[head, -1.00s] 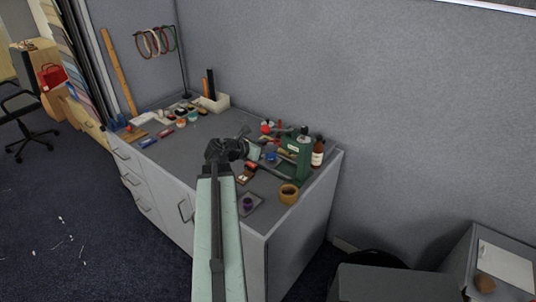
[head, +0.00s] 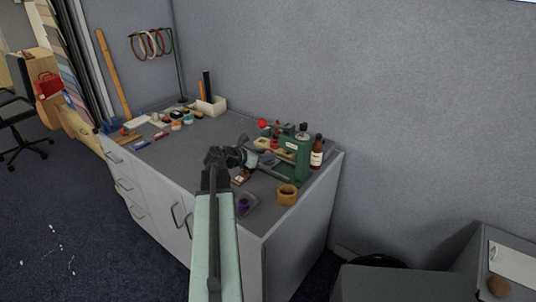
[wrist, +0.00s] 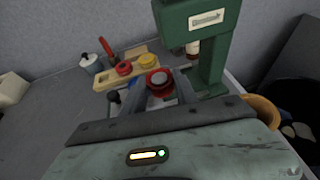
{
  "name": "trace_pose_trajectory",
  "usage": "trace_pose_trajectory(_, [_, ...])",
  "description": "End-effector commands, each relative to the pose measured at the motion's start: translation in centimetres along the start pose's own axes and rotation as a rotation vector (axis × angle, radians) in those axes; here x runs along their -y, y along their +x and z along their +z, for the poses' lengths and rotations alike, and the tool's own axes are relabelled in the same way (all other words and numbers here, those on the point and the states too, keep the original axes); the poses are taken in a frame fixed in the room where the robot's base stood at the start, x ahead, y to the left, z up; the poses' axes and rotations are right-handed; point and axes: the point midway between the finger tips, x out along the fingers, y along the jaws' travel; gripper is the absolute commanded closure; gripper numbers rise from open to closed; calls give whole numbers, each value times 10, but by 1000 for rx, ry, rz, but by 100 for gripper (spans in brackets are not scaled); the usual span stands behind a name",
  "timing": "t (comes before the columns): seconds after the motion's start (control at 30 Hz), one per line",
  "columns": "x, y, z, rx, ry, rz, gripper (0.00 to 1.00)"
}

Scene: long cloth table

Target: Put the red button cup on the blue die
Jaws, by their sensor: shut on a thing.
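My gripper (wrist: 160,88) is shut on a red ring-shaped cup (wrist: 152,76) with a grey round centre, held between the two fingertips in the wrist view. The green press (wrist: 197,22) stands just beyond and to the right. A small blue thing (wrist: 133,82), perhaps the blue die, shows partly behind the left finger; most of it is hidden. In the head view, my gripper (head: 254,159) is over the table close to the left side of the press (head: 294,160). The held cup cannot be made out there.
A wooden rack (wrist: 100,82) behind the gripper holds another red piece (wrist: 123,68) and a yellow one (wrist: 149,61). A brown bottle (head: 317,153) stands right of the press. A tape roll (head: 287,194) lies near the front edge. The table's middle left is clear.

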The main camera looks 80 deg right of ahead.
Motion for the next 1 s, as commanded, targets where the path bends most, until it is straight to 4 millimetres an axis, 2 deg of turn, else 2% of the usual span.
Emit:
trace_pose_trajectory(0.03, [-16, 16, 3, 0, 0, -1, 100])
trace_pose_trajectory(0.1, [-28, 31, 8, 0, 0, -1, 100])
trace_pose_trajectory(0.27, [-47, 54, 14, 0, 0, -1, 100])
trace_pose_trajectory(0.57, [-55, 64, 17, 0, 0, -1, 100])
trace_pose_trajectory(0.7, [-55, 75, -10, 0, 0, -1, 100])
trace_pose_trajectory(0.77, [-55, 78, -18, 0, 0, -1, 100])
trace_pose_trajectory(1.0, [-54, 78, -15, -2, 2, -2, 100])
